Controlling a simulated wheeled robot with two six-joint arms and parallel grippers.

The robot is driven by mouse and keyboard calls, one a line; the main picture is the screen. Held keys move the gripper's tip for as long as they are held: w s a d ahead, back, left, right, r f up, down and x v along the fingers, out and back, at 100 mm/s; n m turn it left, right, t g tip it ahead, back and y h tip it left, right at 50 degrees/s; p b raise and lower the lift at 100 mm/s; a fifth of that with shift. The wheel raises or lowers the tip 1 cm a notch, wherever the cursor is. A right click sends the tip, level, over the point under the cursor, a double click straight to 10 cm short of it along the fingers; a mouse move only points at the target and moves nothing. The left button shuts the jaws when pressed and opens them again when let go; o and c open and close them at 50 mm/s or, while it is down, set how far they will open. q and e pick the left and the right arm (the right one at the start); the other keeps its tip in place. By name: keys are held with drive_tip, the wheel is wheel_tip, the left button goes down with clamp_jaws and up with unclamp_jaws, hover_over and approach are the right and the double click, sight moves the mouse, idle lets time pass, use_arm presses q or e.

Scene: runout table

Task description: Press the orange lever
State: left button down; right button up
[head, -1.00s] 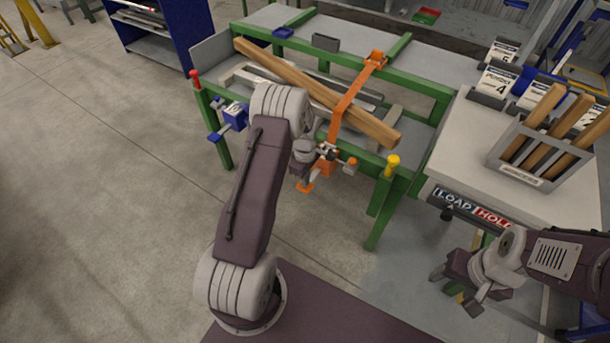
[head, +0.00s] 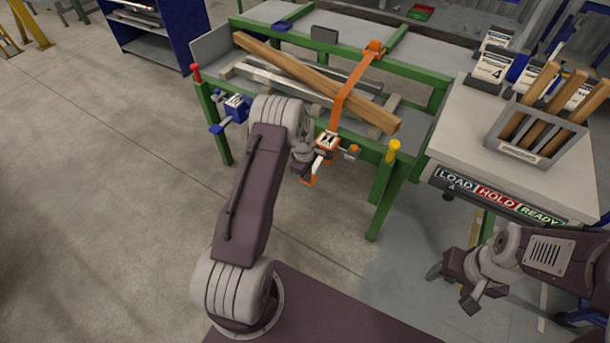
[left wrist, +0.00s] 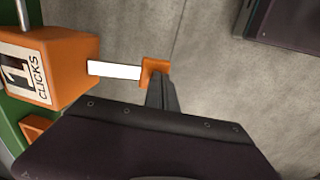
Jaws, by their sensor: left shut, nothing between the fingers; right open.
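The orange ratchet box (head: 327,142) sits on the front green rail, below an orange strap (head: 352,95). In the left wrist view the box (left wrist: 50,68) reads "1 CLICKS". Its lever shows there as a white bar (left wrist: 113,70) ending in an orange tip (left wrist: 154,70). In the head view the orange lever end (head: 309,181) hangs out in front of the table. My left gripper (left wrist: 160,90) is shut and empty, its fingertips at the lever's orange tip; I cannot tell whether they touch. My right gripper (head: 453,288) is open and empty, low at the right.
A wooden beam (head: 300,72) lies slanted on the green-framed table under the strap. A blue device (head: 235,106) is on the frame's left. Red (head: 195,72) and yellow (head: 393,150) capped posts stand at the front. A bench (head: 465,130) with a wood rack is at right.

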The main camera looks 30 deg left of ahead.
use_arm(q)
drive_tip(key=shift+f, duration=0.85)
drive_tip(key=shift+f+b, duration=0.3)
drive_tip(key=shift+f, duration=0.05)
drive_tip(key=shift+s+d+f, duration=0.1)
drive_tip(key=shift+f, duration=0.1)
